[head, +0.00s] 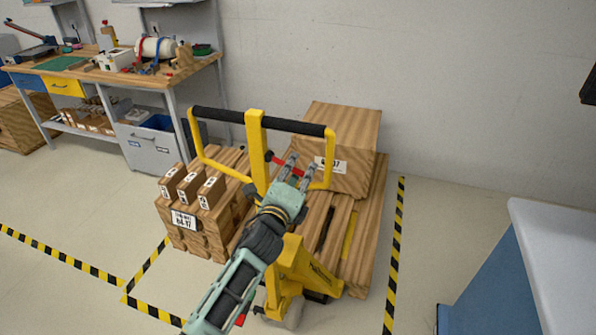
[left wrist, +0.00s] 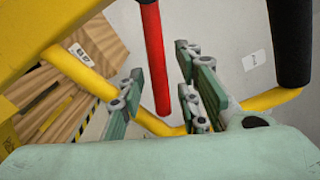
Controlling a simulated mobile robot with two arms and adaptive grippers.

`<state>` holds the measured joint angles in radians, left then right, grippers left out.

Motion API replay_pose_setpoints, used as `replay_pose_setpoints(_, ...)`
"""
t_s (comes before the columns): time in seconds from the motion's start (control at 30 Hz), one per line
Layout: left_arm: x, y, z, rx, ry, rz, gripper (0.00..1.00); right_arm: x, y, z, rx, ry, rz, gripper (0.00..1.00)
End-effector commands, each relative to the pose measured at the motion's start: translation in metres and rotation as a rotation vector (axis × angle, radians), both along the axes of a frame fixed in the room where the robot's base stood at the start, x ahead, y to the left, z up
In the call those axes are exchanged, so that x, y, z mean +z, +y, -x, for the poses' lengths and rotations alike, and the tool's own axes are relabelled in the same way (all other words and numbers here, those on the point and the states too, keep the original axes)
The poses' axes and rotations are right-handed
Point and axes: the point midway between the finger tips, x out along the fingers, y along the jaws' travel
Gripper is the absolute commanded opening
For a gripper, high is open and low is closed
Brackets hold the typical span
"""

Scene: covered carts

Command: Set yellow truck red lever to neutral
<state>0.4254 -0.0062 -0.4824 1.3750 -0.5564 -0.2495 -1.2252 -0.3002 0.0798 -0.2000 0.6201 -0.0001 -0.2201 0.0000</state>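The yellow pallet truck (head: 293,270) stands in front of a wooden pallet, its yellow loop handle (head: 256,150) upright with black grips on top. The red lever (head: 286,164) shows at the middle of the handle, partly hidden by my gripper. In the left wrist view the red lever (left wrist: 153,58) hangs down between the finger pads. My left gripper (head: 296,166) is open at the handle, with its fingers on either side of the lever and a gap visible on the right side. Whether a finger touches the lever I cannot tell. My right gripper is not in view.
A workbench (head: 120,75) stands at back left. A blue and white cart (head: 540,260) is at right.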

Motion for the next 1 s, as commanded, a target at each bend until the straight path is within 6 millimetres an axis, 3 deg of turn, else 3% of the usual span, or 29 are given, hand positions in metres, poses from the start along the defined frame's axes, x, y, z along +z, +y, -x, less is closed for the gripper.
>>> replay_pose_setpoints(0.23, -0.0001, -0.0003, -0.0007, 0.000, 0.000, 0.001, 0.31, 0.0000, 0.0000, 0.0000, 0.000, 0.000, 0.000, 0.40)
replay_pose_setpoints(0.6, -0.0003, -0.0002, -0.0006, 0.000, 0.000, 0.001, 0.00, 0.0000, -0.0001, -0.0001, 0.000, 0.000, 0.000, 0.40)
replay_pose_setpoints(1.0, -0.0007, -0.0001, -0.0005, 0.000, 0.001, 0.001, 0.00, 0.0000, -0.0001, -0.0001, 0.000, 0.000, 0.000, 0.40)
